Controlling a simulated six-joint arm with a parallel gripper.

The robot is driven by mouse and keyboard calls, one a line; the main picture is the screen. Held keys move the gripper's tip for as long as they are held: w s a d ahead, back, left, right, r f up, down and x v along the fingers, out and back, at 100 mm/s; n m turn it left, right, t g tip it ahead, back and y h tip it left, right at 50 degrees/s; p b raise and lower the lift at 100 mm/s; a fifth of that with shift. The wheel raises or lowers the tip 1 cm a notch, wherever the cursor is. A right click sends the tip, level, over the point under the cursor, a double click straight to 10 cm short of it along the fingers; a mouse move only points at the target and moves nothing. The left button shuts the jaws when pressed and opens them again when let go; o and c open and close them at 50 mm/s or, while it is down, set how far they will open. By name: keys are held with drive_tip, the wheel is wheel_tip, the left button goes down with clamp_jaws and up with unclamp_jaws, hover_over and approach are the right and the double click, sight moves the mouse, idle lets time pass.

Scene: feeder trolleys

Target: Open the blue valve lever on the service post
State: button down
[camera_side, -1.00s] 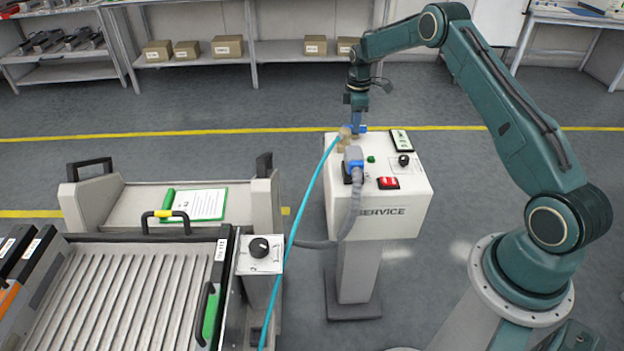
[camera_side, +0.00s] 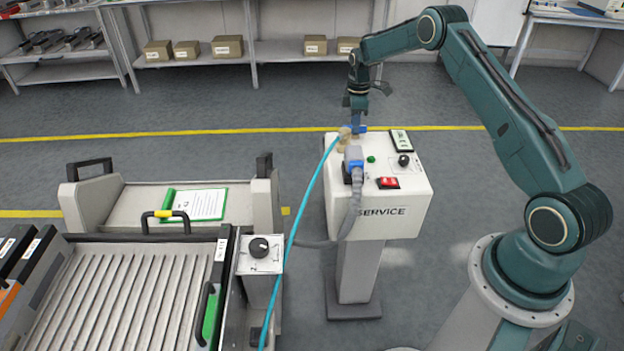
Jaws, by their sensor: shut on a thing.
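The white service post (camera_side: 395,225) stands in the middle of the floor, marked SERVICE on its front. The blue valve lever (camera_side: 361,128) is at the back left of the post's top, above a brass-coloured fitting (camera_side: 345,136). My gripper (camera_side: 357,122) points down at the lever from above and is shut on it. The fingertips are small in this view, and the lever's exact angle is hard to tell. A light-blue hose (camera_side: 301,220) runs from the fitting down to the front left.
A trolley with a ribbed deck (camera_side: 130,290) and a clipboard (camera_side: 196,204) are at left.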

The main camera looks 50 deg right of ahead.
drive_tip(key=n, duration=1.1)
drive_tip(key=shift+n, duration=0.3)
idle(0.3)
drive_tip(key=c, duration=1.4)
unclamp_jaws()
drive_tip(key=shift+c, duration=0.2)
drive_tip(key=shift+r, duration=0.15)
drive_tip(key=shift+r, duration=2.4)
